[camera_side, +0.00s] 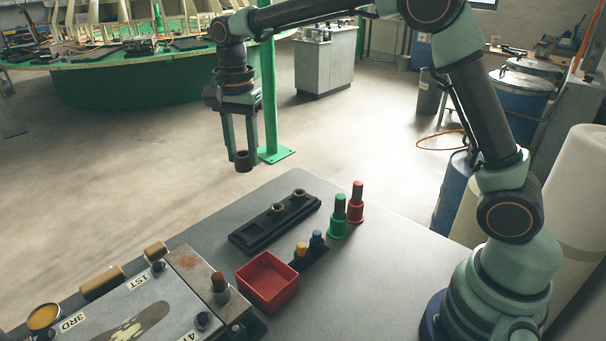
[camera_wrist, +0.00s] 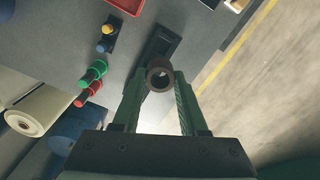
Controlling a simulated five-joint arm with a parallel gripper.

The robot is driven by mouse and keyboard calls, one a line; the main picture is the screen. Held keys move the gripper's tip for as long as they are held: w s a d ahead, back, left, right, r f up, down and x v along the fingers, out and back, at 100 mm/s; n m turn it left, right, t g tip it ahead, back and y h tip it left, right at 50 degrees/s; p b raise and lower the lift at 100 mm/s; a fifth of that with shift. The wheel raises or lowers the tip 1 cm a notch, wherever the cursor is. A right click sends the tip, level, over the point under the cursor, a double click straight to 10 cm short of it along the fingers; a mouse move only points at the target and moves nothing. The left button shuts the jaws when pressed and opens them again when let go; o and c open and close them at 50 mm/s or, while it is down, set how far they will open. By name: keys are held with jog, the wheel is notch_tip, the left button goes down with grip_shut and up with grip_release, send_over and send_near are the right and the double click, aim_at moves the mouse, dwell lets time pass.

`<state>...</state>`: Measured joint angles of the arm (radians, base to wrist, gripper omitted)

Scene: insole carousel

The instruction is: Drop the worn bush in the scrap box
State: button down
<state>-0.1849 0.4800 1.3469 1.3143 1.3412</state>
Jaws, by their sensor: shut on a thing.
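The bush (camera_side: 243,161) is a dark brownish ring held between the two fingertips of my gripper (camera_side: 243,155). It hangs in the air beyond the back edge of the grey bench, well above the floor. In the wrist view the bush (camera_wrist: 160,76) shows end-on with its hole open, pinched between the green fingers. The scrap box, a red open box (camera_side: 268,284), stands on the bench in front, well away from my gripper. It looks empty. Only part of the box (camera_wrist: 126,4) shows at the top of the wrist view.
A black holder (camera_side: 260,231) with two metal rings lies behind the red box. Green (camera_side: 338,220) and red (camera_side: 356,204) posts stand right of it, with yellow and blue plugs nearer. A metal fixture (camera_side: 150,305) fills the front left. A green pole (camera_side: 270,90) stands beyond the bench.

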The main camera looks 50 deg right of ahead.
jog(key=shift+s+a+f, duration=0.8)
jog(key=shift+s+f, duration=1.25)
jog(key=shift+f, duration=0.6)
jog(key=shift+s+a+f, duration=0.8)
jog(key=shift+s+f, duration=1.25)
jog(key=shift+f, duration=0.65)
jog(key=shift+s+a+f, duration=0.8)
jog(key=shift+s+f, duration=1.25)
jog(key=shift+f, duration=0.6)
jog(key=shift+c, duration=1.8)
grip_release()
notch_tip(320, 180, up, 12)
jog(key=shift+r, duration=0.1)
